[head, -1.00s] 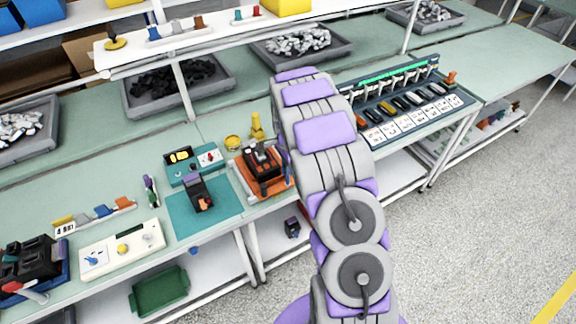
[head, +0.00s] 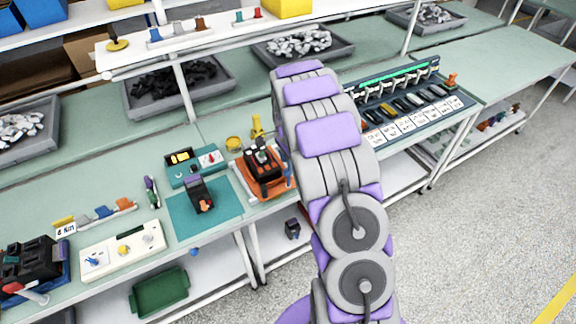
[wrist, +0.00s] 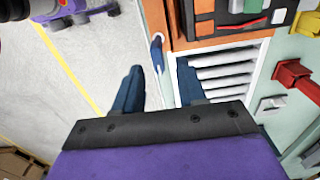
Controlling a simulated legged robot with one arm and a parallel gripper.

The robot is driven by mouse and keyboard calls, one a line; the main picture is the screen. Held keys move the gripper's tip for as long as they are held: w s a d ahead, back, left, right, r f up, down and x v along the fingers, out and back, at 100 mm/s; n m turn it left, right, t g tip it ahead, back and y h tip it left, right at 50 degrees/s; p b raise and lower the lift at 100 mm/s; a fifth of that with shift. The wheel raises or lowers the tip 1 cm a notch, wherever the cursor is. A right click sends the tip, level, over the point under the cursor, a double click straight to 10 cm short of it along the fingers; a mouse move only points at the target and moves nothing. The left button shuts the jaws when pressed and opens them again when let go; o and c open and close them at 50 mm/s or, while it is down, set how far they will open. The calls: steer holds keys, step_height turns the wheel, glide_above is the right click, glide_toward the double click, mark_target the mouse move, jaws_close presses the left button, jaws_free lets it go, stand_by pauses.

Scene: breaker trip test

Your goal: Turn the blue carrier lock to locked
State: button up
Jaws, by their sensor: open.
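The blue carrier lock (wrist: 157,45) shows in the wrist view as a small blue lever at the edge of the orange carrier (wrist: 182,38). Its exact setting is hard to read. My gripper (wrist: 160,78) is open and empty, with its two dark blue fingers apart. The lock is just beyond the gap between the fingertips, and no contact shows. In the head view, the orange carrier (head: 249,186) holds a dark breaker unit (head: 264,168), and a blue part (head: 289,172) shows at its right edge beside my arm. My gripper is hidden there.
A teal mat (head: 225,208) with a small dark device lies left of the carrier. A yellow part (head: 257,127) stands behind it. A row of breakers (head: 405,103) is to the right. In the wrist view, a red part (wrist: 297,78) is at the right; open floor (wrist: 85,60) is left.

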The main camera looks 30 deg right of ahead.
step_height(320, 180, up, 14)
steer(key=shift+p, duration=0.4)
stand_by(0.3)
steer(key=s+a+r+n+b, duration=0.2)
steer(key=s+a+n, duration=0.3)
steer(key=s, duration=0.5)
steer(key=s+a+r+n+b, duration=0.1)
steer(key=s+a+r+n, duration=0.2)
steer(key=s+a, duration=0.45)
steer(key=s+a+f+n+g+b, duration=0.1)
steer(key=s+n, duration=0.4)
steer(key=s, duration=0.6)
steer(key=s+a+f+n+b, duration=0.2)
steer(key=s+a+f+n, duration=0.1)
steer(key=s, duration=0.8)
steer(key=shift+s+a+f+n+g, duration=0.3)
steer(key=shift+n+g, duration=0.1)
steer(key=shift+n, duration=0.5)
